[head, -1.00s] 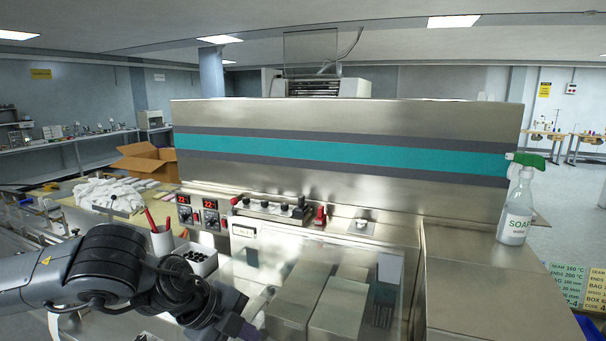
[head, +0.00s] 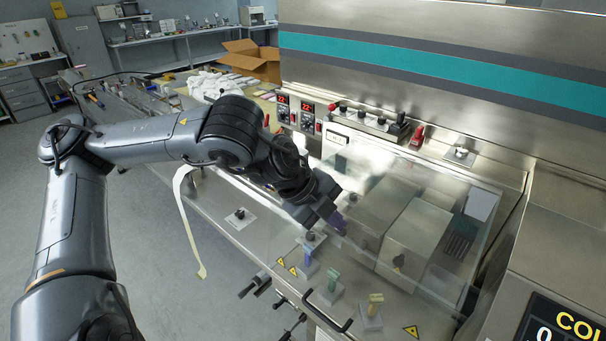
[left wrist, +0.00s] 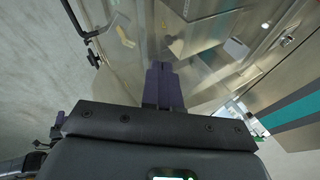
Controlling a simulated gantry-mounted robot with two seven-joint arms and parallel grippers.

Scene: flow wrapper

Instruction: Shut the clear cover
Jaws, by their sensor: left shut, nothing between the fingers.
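The clear cover (head: 440,190) is a see-through panel over the machine's work area, with metal blocks (head: 413,240) visible through it. I cannot tell whether it is fully down. My left gripper (head: 336,219) is shut and empty, with its dark purple fingers at the cover's left part; I cannot tell whether they touch it. In the left wrist view the closed fingers (left wrist: 163,85) point toward the cover and machine. My right gripper is not in view.
A black handle (head: 328,322) sits at the machine's front edge. Small coloured stands (head: 331,285) are near the front. Red and black controls (head: 380,120) line the back, below the steel housing (head: 430,50). A cardboard box (head: 250,62) is at the back left. Open floor lies left.

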